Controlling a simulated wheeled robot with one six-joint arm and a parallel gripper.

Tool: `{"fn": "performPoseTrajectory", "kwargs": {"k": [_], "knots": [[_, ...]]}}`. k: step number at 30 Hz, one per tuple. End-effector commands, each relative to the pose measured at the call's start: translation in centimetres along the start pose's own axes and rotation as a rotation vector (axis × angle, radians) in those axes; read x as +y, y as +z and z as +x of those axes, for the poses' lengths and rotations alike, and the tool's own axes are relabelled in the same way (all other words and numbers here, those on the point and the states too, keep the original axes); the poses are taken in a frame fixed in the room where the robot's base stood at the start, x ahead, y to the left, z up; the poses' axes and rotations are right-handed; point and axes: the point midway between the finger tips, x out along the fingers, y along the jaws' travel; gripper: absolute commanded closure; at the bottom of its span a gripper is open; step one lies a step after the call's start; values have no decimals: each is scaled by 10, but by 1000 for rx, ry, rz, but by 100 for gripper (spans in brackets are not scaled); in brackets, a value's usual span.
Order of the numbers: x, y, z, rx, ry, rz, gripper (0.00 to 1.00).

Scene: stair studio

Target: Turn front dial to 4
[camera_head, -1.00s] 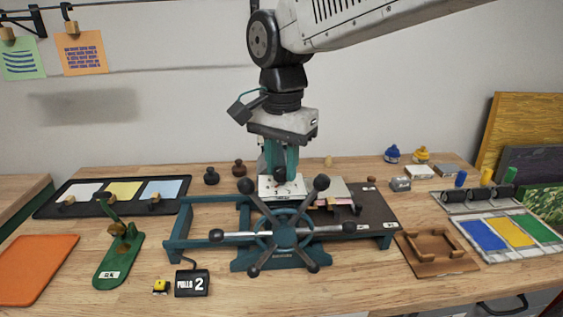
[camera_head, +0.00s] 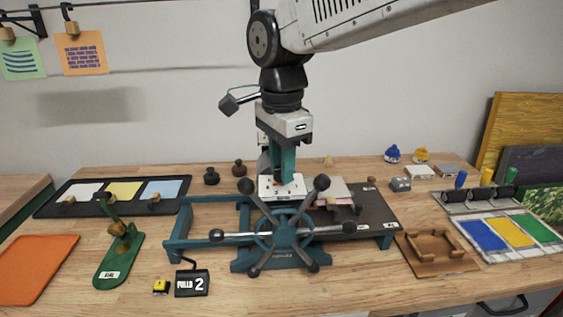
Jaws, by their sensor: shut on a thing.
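The front dial shows as a small white plate (camera_head: 268,188) with dark digits, just behind the spoked wheel of the blue-green press. My gripper (camera_head: 284,174) points straight down over this plate, with its teal fingers shut. The fingers reach down to the dial's knob and appear closed on it. The knob itself is mostly hidden by the fingers, and the digits are too small to tell which one it points to.
The press's spoked wheel (camera_head: 282,236) with dark ball ends stands close in front of the dial. A counter sign reading 2 (camera_head: 192,283) is at the front. A green stapler-like tool (camera_head: 118,262) is at left, and a brown wooden holder (camera_head: 436,252) is at right.

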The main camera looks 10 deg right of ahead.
Motion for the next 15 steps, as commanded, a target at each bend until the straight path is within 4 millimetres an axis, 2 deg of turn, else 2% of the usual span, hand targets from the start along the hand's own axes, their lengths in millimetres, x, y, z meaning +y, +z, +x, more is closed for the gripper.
{"fn": "performPoseTrajectory", "kwargs": {"k": [9, 10, 12, 15], "knots": [[-1, -1, -2, 2, -6, 1, 96], [-1, -1, -2, 2, -6, 1, 68], [-1, -1, -2, 2, -5, 1, 52], [-1, -1, -1, 1, -4, 0, 52]]}}
